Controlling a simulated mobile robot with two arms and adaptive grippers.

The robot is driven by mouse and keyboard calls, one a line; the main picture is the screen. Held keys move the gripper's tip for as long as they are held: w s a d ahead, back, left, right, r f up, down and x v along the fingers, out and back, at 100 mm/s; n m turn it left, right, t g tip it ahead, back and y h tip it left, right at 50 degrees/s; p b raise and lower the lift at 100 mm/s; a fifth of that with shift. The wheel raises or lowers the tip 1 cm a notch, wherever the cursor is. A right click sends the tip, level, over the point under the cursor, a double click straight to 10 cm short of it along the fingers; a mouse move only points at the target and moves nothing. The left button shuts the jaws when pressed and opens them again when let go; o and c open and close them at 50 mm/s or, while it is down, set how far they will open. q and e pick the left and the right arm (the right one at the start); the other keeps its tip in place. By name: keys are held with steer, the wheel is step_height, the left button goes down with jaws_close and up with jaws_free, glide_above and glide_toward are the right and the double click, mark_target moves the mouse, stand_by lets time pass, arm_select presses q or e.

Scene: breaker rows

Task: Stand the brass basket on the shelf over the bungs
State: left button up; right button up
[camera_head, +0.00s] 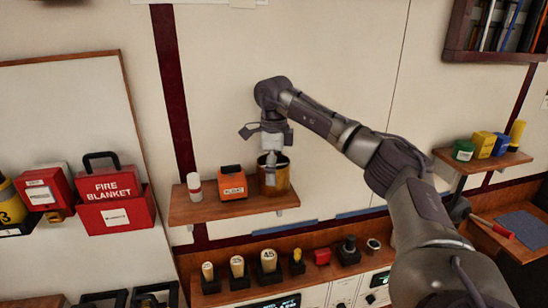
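The brass basket (283,183) stands upright at the right end of a wooden shelf (225,208). Below that shelf, several pale bungs (237,266) stand in dark holders on a lower wooden ledge; one is marked 45. My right gripper (270,180), on the arm from the right, points down at the basket. A pale finger shows against the basket's near wall; the other finger is hidden, so I cannot tell whether it is closed on the wall. My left gripper is out of view.
A white cylinder (195,187) and an orange box (233,183) share the shelf, left of the basket. A red fire blanket case (115,205) hangs at left. A right-hand shelf (480,165) holds green, yellow and blue containers. A dark rack (497,30) hangs above.

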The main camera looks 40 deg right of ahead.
step_height(320, 180, up, 5)
steer(key=shift+r+b, duration=0.1)
steer(key=shift+b, duration=0.8)
step_height(320, 180, up, 6)
steer(key=shift+r+p, duration=0.2)
steer(key=shift+p, duration=0.45)
